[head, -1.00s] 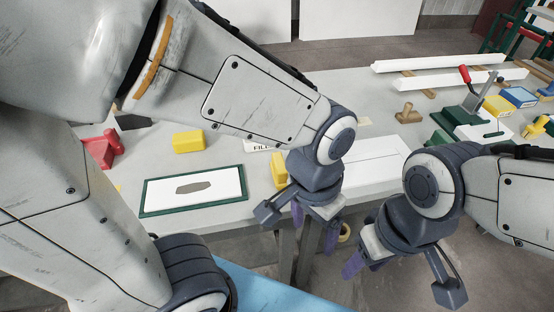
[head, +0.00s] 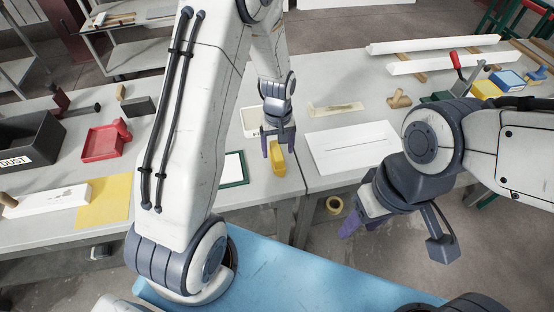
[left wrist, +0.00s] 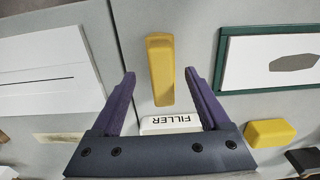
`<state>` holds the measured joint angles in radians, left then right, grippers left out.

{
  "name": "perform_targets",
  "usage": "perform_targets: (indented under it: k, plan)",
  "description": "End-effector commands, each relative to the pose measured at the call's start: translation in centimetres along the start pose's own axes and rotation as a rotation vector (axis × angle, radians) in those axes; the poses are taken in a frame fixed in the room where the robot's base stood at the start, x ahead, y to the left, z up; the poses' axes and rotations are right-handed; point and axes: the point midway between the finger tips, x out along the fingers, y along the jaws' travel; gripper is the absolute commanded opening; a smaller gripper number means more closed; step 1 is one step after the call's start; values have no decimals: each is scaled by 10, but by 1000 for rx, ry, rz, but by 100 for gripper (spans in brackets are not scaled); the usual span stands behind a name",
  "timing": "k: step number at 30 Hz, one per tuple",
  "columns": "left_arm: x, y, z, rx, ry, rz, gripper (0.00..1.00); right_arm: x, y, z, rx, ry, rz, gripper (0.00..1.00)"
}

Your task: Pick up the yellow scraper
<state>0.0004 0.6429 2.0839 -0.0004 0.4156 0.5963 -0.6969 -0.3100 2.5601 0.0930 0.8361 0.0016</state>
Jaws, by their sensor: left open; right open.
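The yellow scraper (head: 277,157) lies on the grey table near its front edge, beside the gap between two tables. My left gripper (head: 278,146) is open above it. In the left wrist view the yellow scraper (left wrist: 160,68) sits between the two purple fingers of my left gripper (left wrist: 159,76), with space on both sides. I see no contact; the exact height of the fingers over it is hard to tell. My right gripper (head: 364,223) is open and empty, off the table's front edge at the right.
A white filler tub (left wrist: 168,125) stands just behind the scraper. A green-framed board (left wrist: 223,70) lies to one side, mostly hidden by my left arm in the head view. A white panel (head: 352,147) lies on the other table. A yellow block (left wrist: 268,133) is nearby.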

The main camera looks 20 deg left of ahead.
Motion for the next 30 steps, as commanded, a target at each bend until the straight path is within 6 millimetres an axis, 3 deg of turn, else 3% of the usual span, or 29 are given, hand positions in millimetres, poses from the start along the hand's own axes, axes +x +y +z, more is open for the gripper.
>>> perform_targets:
  k: [15, 23, 29, 30]
  plan:
    - [51, -3, -6, 2, -1, -1, 79, -22, -2, -1, 1, 0, 0, 50]
    - [54, -3, -7, 2, 1, 1, 79, -21, -2, -1, 1, 0, 0, 50]
    - [53, -3, -6, 2, 1, 1, 3, -21, -2, -1, 1, 0, 0, 50]
    - [53, -3, -6, 2, 1, 1, 0, -21, -2, -1, 1, 0, 0, 50]
